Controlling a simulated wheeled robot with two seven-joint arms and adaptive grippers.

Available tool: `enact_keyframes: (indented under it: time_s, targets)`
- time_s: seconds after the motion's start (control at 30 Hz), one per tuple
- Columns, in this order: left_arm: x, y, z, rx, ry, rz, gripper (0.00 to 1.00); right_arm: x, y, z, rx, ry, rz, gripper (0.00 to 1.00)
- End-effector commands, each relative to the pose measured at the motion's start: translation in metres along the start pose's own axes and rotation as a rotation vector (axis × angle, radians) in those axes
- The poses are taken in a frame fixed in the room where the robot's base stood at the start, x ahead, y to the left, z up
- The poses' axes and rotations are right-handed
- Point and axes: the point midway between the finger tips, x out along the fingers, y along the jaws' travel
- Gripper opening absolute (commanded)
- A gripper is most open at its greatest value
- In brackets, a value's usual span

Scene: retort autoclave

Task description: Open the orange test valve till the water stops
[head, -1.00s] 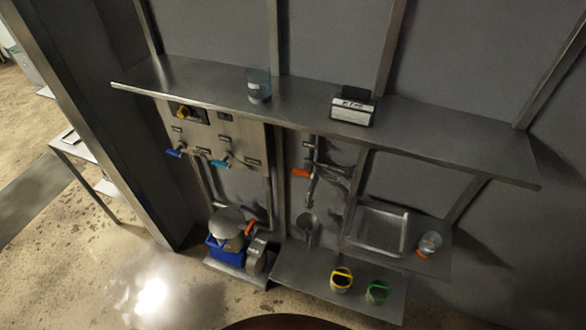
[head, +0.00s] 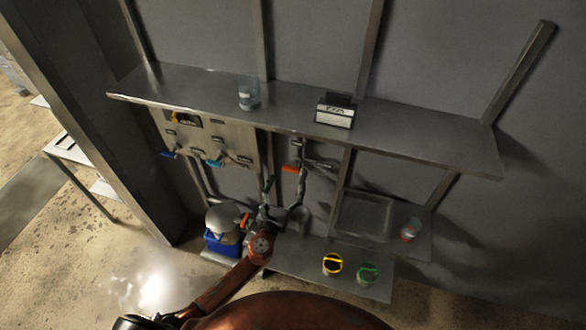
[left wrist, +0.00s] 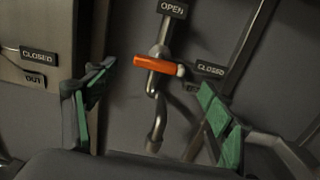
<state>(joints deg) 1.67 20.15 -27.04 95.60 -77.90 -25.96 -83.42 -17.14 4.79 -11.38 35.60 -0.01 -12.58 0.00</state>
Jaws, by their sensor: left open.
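The orange test valve handle (head: 290,170) is on the pipe under the shelf. In the left wrist view the orange handle (left wrist: 157,64) lies nearly level, pointing left from the pipe. An OPEN label (left wrist: 173,8) is above it and a CLOSED label (left wrist: 211,69) to its right. My left gripper (head: 276,197) is below the handle in the head view. Its green-padded fingers (left wrist: 153,85) are spread wide and empty, with the handle beyond and between them, apart from both. The pipe outlet (left wrist: 154,140) bends down below. I cannot make out any water. My right gripper is not in view.
A valve panel (head: 238,140) with blue handles is left of the pipe. A shelf (head: 200,88) runs above. A metal tray (head: 340,212), a jar (head: 410,230), a yellow cup (head: 332,264) and a green cup (head: 368,274) are to the right. A blue bin (head: 222,246) stands lower left.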

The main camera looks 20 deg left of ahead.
Motion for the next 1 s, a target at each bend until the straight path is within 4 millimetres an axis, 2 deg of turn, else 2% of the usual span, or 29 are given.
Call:
enact_keyframes:
  time_s: [0.3, 0.43, 0.6, 0.83, 1.0]
  targets:
    - [0.049, -0.001, 0.000, -0.002, -0.001, 0.000, 0.75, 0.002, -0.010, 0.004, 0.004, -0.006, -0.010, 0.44]
    - [0.064, 0.000, -0.001, -0.003, 0.000, 0.001, 0.75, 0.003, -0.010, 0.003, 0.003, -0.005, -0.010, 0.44]
    - [0.072, 0.001, -0.001, -0.004, 0.001, 0.001, 0.75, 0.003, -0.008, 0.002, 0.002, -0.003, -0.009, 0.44]
    - [0.072, 0.001, -0.001, -0.005, 0.001, 0.001, 0.75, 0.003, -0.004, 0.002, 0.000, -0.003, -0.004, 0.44]
    - [0.072, 0.000, -0.001, -0.005, 0.002, 0.001, 0.64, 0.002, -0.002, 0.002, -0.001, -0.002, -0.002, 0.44]
